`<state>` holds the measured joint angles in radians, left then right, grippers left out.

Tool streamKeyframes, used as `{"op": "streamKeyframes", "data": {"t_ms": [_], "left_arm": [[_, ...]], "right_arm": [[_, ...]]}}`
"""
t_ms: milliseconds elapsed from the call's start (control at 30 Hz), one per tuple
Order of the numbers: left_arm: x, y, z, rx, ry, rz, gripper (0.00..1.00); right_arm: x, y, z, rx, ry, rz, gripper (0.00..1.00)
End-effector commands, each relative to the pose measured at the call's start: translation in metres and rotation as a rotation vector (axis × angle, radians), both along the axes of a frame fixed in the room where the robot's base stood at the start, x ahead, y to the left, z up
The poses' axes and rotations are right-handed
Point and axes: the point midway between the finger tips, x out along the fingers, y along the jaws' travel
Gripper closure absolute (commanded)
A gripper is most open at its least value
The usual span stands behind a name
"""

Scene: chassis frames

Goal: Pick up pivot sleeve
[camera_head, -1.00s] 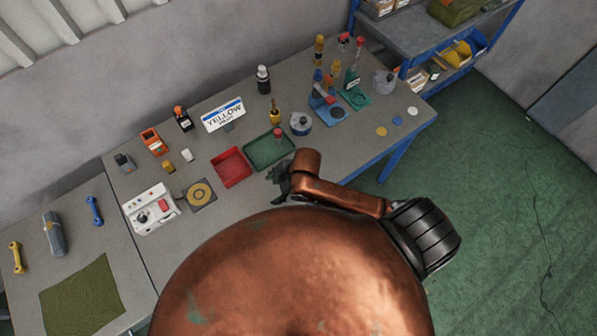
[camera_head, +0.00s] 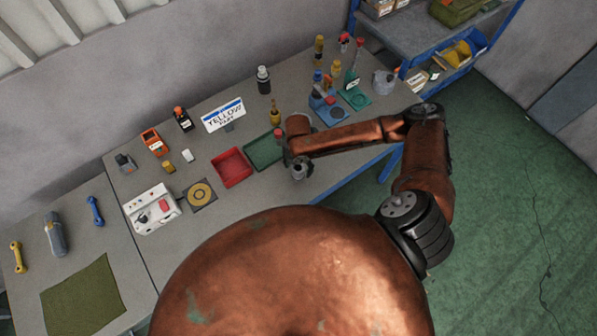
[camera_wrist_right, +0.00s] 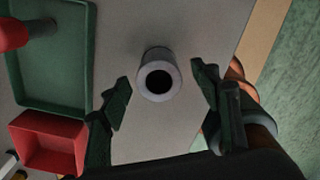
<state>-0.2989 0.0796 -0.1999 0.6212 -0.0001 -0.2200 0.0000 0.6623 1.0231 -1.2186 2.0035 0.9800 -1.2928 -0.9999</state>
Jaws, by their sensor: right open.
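The pivot sleeve, taken to be the grey round piece with a dark central hole (camera_wrist_right: 158,75), stands on the bench in the right wrist view. In the head view a small grey piece (camera_head: 299,170), apparently the sleeve, shows in front of the green tray. My right gripper (camera_wrist_right: 161,78) is open, with one dark green finger on each side of the sleeve. Neither finger appears to touch it; the height gap is hard to judge. In the head view the gripper (camera_head: 290,160) is small and partly hidden by my arm. My left gripper is out of view.
The green tray (camera_head: 256,161) and red tray (camera_head: 232,180) lie beside the sleeve; the green tray holds a red-topped piece (camera_wrist_right: 38,28). The bench's front edge is close on the other side.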

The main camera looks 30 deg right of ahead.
Motion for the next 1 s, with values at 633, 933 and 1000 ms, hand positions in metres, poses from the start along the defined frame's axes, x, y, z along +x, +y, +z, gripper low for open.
{"op": "streamKeyframes", "data": {"t_ms": [633, 933, 1000], "left_arm": [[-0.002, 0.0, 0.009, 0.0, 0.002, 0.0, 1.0], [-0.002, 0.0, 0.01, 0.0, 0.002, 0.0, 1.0], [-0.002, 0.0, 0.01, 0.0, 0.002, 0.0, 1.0]], "right_arm": [[0.001, 0.0, -0.045, 0.001, -0.001, 0.001, 0.46], [0.001, 0.0, -0.045, 0.001, -0.001, 0.001, 0.67], [0.001, 0.0, -0.045, 0.001, -0.001, 0.001, 0.72]]}}
